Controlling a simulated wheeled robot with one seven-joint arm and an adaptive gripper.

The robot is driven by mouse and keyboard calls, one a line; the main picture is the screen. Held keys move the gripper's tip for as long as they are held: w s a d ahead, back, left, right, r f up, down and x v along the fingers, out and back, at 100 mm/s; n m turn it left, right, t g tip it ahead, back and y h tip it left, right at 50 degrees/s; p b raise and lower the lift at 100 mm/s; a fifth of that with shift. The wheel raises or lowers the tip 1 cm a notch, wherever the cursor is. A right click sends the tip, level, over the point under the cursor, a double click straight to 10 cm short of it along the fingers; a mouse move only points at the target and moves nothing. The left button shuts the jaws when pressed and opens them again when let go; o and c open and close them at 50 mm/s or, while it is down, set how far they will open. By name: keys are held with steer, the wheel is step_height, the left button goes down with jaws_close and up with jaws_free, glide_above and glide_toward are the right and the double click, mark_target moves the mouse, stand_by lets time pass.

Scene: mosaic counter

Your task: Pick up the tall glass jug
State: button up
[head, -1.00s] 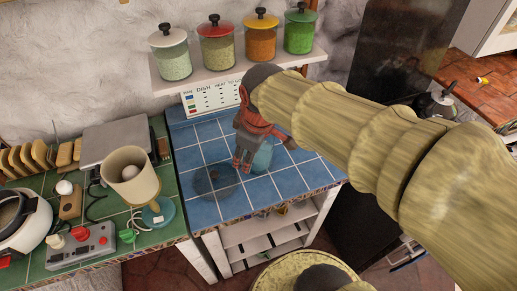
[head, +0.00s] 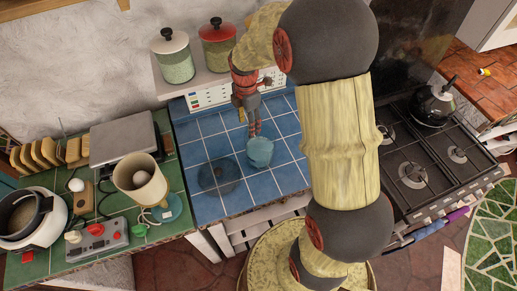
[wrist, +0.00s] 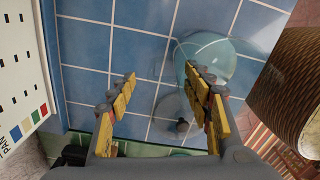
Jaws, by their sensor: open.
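The tall glass jug (head: 260,153) is pale teal and see-through. It stands on the blue tiled counter (head: 205,128). My gripper (head: 254,132) points down just behind the jug, its fingertips overlapping the jug's far edge in the head view. In the wrist view my gripper (wrist: 162,78) is open, with bare blue tile between its fingers. There the jug (wrist: 222,62) shows to the right, partly behind the right finger. I cannot tell whether that finger touches it. The jug's handle is not clear in either view.
A clear glass lid (head: 218,176) lies left of the jug. A shelf with jars (head: 217,45) hangs behind. A green counter (head: 60,205) with a beige cup (head: 140,180) and appliances is at left. A stove (head: 435,165) with a kettle (head: 433,106) stands at right.

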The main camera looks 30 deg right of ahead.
mark_target(257, 145)
step_height(257, 145, down, 8)
steer(key=shift+f+b, duration=0.15)
steer(key=shift+b, duration=0.4)
jaws_close()
stand_by(0.6)
stand_by(0.3)
